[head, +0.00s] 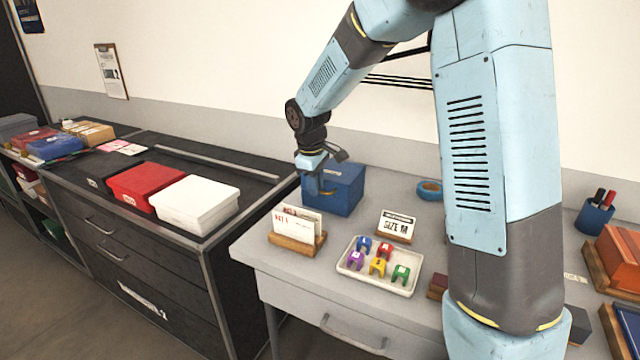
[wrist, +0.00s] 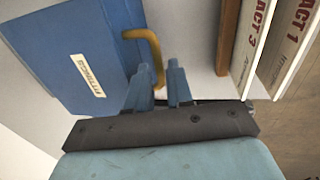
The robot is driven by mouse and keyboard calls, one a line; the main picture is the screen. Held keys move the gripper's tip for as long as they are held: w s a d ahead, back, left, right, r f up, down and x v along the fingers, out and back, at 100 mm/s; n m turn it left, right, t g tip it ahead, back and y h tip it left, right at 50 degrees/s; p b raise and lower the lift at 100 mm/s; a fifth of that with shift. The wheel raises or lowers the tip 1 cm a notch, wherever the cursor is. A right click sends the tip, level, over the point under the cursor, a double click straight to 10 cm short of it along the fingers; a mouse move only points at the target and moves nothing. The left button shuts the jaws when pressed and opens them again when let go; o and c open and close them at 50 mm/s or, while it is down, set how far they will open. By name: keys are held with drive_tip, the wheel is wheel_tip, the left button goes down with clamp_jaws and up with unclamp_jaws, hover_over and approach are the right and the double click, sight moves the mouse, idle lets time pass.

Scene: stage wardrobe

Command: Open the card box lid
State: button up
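The blue card box (head: 340,190) stands on the grey counter in the head view, its lid looking shut. In the wrist view the box (wrist: 40,55) shows a blue face with a small cream label and a bent yellow handle (wrist: 150,42). My gripper (wrist: 161,75) is at the box's front left side, also seen in the head view (head: 311,178). Its two fingertips are a small gap apart, with the handle's end between them. I cannot tell whether both fingers press on it.
A wooden holder with white cards (head: 297,232) stands just in front of the box. A size sign (head: 397,226) and a tray of coloured clips (head: 351,266) lie to the right. A blue tape roll (head: 429,190) is behind them. White (head: 195,202) and red (head: 146,186) boxes sit on the left cabinet.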

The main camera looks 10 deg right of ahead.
clamp_jaws()
idle(1.2)
